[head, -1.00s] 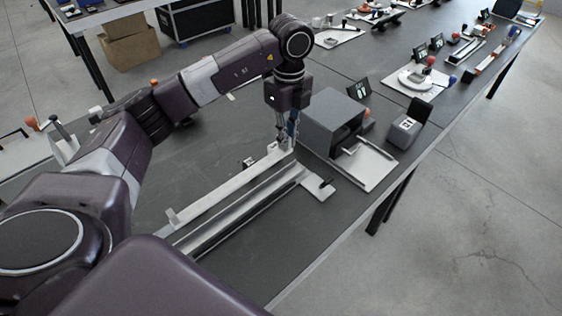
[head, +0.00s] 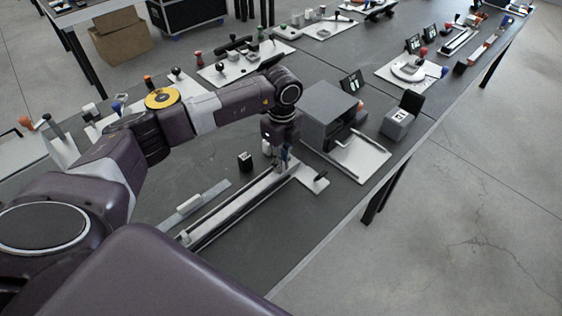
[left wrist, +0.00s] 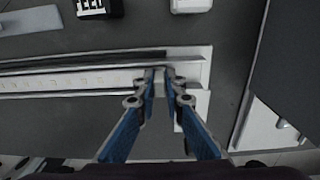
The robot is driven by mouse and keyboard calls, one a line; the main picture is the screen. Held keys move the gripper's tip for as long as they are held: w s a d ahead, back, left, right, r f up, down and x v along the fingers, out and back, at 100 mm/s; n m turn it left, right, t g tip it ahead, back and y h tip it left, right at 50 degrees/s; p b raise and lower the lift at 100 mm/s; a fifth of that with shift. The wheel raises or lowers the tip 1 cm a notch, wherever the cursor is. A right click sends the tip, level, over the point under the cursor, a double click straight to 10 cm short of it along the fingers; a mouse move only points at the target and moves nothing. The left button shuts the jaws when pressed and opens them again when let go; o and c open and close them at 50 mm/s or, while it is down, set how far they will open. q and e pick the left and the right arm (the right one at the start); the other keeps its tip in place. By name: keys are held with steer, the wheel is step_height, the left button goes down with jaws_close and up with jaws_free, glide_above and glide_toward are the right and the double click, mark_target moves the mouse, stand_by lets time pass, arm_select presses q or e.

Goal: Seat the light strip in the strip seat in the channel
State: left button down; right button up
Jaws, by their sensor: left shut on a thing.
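The light strip (left wrist: 65,82) is a long pale bar with a row of small marks, lying lengthwise along the channel (left wrist: 205,70). In the head view the strip (head: 228,208) lines up with the long grey channel (head: 212,237). My left gripper (left wrist: 161,76) is shut on the strip near its right end, pointing down; in the head view the gripper (head: 284,163) is at the channel's far end. The fingers hide part of the strip and the seat there. I cannot tell whether the strip is fully down in the seat. My right gripper is not in view.
A black block marked FEED (left wrist: 100,8) and a flat grey plate (left wrist: 32,20) lie beside the channel. A grey box (head: 328,112) with a white tray (head: 362,158) stands to the right of my gripper. The table edge is close on the right.

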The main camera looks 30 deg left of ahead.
arm_select(q)
steer(key=c, duration=2)
jaws_free()
steer(key=shift+f, duration=0.1)
step_height(320, 180, up, 12)
steer(key=shift+r+b, duration=0.15)
steer(key=shift+b, duration=0.95)
